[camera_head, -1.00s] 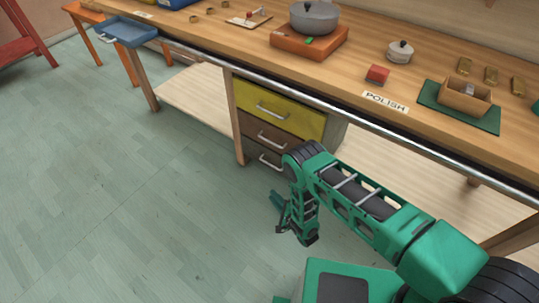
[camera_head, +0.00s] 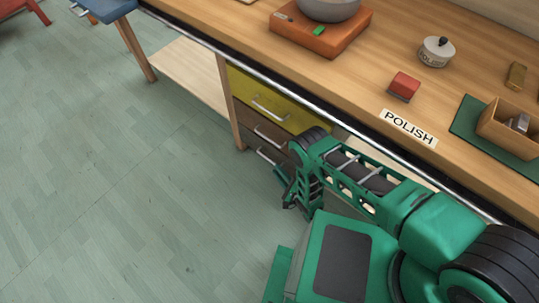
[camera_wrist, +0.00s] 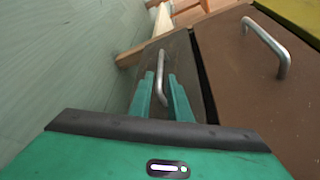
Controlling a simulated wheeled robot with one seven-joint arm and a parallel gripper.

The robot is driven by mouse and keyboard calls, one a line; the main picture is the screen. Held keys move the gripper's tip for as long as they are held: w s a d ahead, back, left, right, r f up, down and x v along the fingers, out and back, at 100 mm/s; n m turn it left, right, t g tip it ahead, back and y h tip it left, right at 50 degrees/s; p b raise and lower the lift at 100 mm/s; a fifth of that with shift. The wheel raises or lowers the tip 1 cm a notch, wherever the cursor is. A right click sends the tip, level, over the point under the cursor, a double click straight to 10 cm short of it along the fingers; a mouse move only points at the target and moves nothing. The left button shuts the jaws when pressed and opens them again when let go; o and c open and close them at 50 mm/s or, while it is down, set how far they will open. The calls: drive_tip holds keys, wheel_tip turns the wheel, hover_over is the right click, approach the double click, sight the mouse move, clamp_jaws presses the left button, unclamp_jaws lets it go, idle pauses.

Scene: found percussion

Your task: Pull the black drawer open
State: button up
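The black drawer (camera_wrist: 181,62) is the very dark lowest front of the drawer unit. Its silver bar handle (camera_wrist: 161,76) is in the middle of the wrist view, and the handle also shows in the head view (camera_head: 266,157). The drawer looks shut. My gripper (camera_wrist: 161,92) is open, with one green finger on each side of the handle's near end in the picture. I cannot tell whether the fingers reach around the bar or are still short of it. In the head view my arm hides part of the drawer.
The brown drawer (camera_wrist: 245,75) and the yellow drawer (camera_head: 270,100) are above it, both looking shut. The workbench top (camera_head: 345,88) overhangs them, with a metal rail along its edge. A wooden leg (camera_head: 229,105) stands left of the drawers. The floor (camera_head: 130,200) in front is clear.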

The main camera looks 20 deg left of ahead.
sight(267, 158)
drive_tip(key=x, duration=1)
drive_tip(key=shift+d+r, duration=0.1)
clamp_jaws()
